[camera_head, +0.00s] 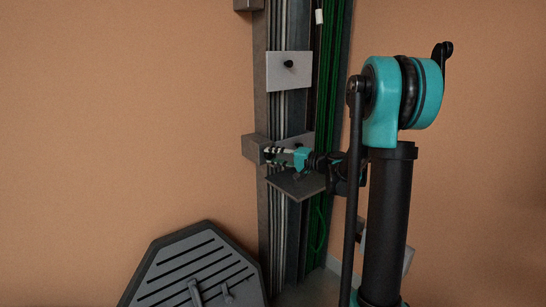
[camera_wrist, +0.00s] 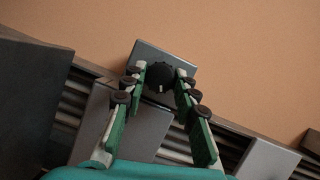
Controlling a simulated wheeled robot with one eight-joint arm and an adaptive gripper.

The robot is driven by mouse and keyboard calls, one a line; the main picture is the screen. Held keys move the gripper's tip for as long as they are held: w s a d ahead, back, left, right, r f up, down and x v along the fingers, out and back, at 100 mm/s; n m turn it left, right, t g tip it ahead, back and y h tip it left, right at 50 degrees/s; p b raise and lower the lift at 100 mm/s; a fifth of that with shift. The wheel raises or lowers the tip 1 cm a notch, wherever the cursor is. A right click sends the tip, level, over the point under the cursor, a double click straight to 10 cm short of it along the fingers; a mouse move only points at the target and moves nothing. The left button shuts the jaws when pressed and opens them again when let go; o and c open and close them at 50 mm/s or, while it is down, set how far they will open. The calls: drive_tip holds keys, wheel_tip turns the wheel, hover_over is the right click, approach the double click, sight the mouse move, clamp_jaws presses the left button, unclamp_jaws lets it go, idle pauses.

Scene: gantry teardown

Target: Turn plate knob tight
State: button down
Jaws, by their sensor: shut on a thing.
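In the wrist view, a black round knob (camera_wrist: 153,77) with a small white mark sits on a grey plate (camera_wrist: 170,56). My gripper (camera_wrist: 160,74) has its two green and white fingers on either side of the knob and is shut on it. In the head view, my gripper (camera_head: 270,154) reaches leftward to the rail, level with the lower part of an upright plate; the gripped knob cannot be made out there.
A tall rail column (camera_head: 263,105) with green strips stands against the orange wall. Higher up is another plate (camera_head: 275,72) with a black knob. A tilted grey panel (camera_head: 296,186) lies just below my gripper. A dark slotted tray (camera_head: 195,262) is at lower left.

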drive_tip(key=m, duration=0.2)
drive_tip(key=m+t+y, duration=0.1)
drive_tip(key=m, duration=0.1)
drive_tip(key=shift+f+m+y, duration=0.15)
drive_tip(key=shift+m+y, duration=0.15)
idle(0.5)
drive_tip(key=c, duration=1.4)
unclamp_jaws()
drive_tip(key=shift+c, duration=0.2)
drive_tip(key=shift+d, duration=0.1)
drive_tip(key=v, duration=1.2)
drive_tip(key=shift+f, duration=0.1)
